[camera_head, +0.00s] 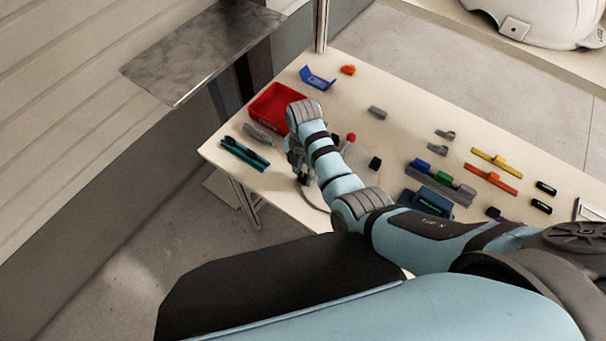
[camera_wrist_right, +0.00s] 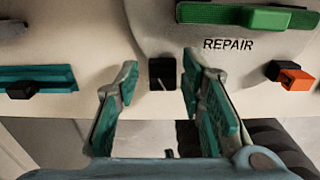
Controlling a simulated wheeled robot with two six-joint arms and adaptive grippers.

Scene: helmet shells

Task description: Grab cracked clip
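My right gripper (camera_head: 303,176) reaches down over the near left part of the table. In the right wrist view my right gripper (camera_wrist_right: 160,72) is open, with its two teal-padded fingers apart. A small black clip (camera_wrist_right: 162,74) lies between the fingertips, with a gap on each side. It sits at the edge of a round grey plate marked REPAIR (camera_wrist_right: 185,45). An orange and black clip (camera_wrist_right: 294,79) lies to the right. My left gripper is not in view.
A green strip (camera_wrist_right: 247,17) lies on the plate. A teal strip (camera_head: 244,153) lies left of the gripper, and a red tray (camera_head: 268,105) stands behind. Several coloured strips and clips fill the table's right side. A metal sheet (camera_head: 200,55) overhangs at upper left.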

